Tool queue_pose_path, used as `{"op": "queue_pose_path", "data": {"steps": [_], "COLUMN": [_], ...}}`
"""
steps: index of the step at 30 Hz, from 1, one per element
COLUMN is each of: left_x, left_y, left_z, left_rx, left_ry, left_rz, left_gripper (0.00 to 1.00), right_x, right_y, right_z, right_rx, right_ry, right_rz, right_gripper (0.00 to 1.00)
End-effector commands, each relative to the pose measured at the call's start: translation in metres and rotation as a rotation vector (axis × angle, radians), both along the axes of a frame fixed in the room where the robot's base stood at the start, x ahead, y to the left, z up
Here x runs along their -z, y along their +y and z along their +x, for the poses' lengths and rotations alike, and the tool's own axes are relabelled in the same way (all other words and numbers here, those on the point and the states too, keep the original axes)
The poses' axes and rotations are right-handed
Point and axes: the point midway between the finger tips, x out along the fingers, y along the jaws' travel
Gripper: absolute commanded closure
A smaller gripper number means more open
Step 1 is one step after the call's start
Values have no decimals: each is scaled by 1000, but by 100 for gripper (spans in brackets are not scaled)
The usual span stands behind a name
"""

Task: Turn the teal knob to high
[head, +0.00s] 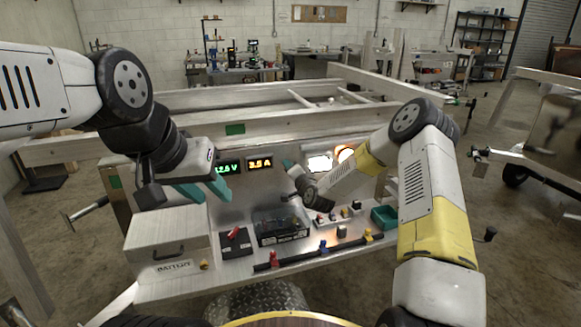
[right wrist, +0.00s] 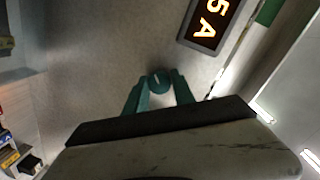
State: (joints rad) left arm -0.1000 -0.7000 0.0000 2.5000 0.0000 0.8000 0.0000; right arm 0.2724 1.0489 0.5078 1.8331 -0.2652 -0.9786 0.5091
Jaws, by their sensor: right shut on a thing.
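The teal knob (right wrist: 160,82) is a small round dial with a pale pointer mark, on the grey panel in the right wrist view. My right gripper (right wrist: 158,88) has its teal fingers on both sides of the knob and is shut on it. In the head view my right gripper (head: 291,167) reaches the upright panel right of the amber display, and I cannot make out the knob there. The setting labels around the knob are not readable. My left gripper (head: 207,192) is open and empty, in front of the panel's left part, above the battery box.
A green display (head: 227,167) and an amber display (head: 260,163) sit on the panel. The battery box (head: 167,243), a black unit (head: 281,226), a row of coloured clamps (head: 323,246) and a teal bin (head: 384,217) stand on the shelf below. Trailer rails (head: 260,127) run behind.

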Motion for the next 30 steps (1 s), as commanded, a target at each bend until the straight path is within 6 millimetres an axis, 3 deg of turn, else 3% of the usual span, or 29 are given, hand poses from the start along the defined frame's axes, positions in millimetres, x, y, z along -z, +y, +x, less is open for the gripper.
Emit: {"op": "queue_pose_path", "data": {"steps": [12, 29, 30], "left_x": [0, 0, 0], "left_y": [0, 0, 0], "left_z": [0, 0, 0], "left_rx": [0, 0, 0], "left_ry": [0, 0, 0], "left_rz": [0, 0, 0], "left_gripper": [64, 64, 64], "right_x": [2, 2, 2], "right_y": [-2, -2, -2], "right_z": [0, 0, 0], "right_rx": [3, 2, 2], "right_ry": [62, 72, 72], "right_rz": [182, 209, 209], "right_gripper": [100, 100, 64]}}
